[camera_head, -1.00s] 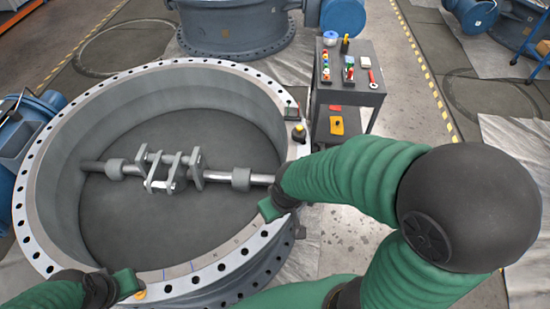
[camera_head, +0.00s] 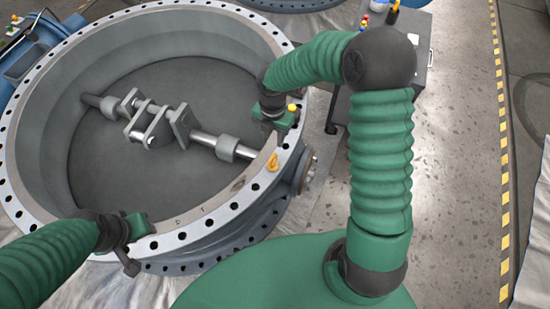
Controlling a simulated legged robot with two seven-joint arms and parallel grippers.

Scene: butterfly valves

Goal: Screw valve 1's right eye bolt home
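Valve 1 is a large round grey body with a bolt-holed flange (camera_head: 222,212) around its top. The finger gaps of both grippers are too small to read.
The shaft with its grey bracket (camera_head: 150,122) crosses the valve's inside. A dark cart (camera_head: 412,60) with tools stands beyond my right arm. Grey floor with a yellow-striped line (camera_head: 503,160) lies open at the right.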

